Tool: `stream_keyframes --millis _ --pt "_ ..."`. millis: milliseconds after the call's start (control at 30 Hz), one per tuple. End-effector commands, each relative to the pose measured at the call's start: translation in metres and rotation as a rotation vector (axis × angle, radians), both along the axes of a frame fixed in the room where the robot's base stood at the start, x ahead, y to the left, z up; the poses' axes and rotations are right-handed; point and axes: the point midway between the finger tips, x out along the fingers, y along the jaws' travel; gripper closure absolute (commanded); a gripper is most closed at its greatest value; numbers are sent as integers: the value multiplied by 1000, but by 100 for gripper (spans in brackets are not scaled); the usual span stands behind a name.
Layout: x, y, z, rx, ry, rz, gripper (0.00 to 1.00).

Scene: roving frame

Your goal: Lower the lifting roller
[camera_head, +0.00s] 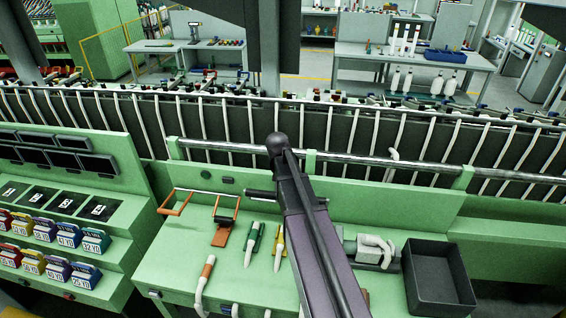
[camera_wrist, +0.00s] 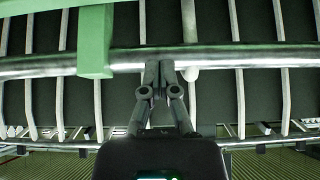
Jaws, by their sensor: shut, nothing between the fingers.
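A long grey metal roller (camera_head: 365,162) runs across the back of the green machine, held by green brackets (camera_head: 310,161). I take it to be the lifting roller. It crosses the wrist view too (camera_wrist: 240,57), with a green bracket (camera_wrist: 95,40) left of my gripper. My gripper (camera_wrist: 158,68) is shut and empty, its fingertips overlapping the roller's edge in the wrist view. I cannot tell whether they touch it. In the head view, my arm reaches up to the roller and its dark end covers part of it; the fingers cannot be made out there.
White strands (camera_head: 255,120) line the machine behind the roller. On the green bench lie an orange-handled part (camera_head: 222,232), pointed tools (camera_head: 252,243) and a grey device (camera_head: 366,250). A dark bin (camera_head: 438,276) stands right. Coloured tags (camera_head: 45,230) fill a rack left.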

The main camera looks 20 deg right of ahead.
Motion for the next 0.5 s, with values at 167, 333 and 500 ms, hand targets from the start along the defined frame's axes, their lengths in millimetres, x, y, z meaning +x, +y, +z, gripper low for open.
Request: stream_keyframes --millis 167,333,500 --pt "8 -5 -14 0 0 0 100" --pt "17 -10 -27 1 0 1 100" --pt "26 -16 -40 1 0 1 100"
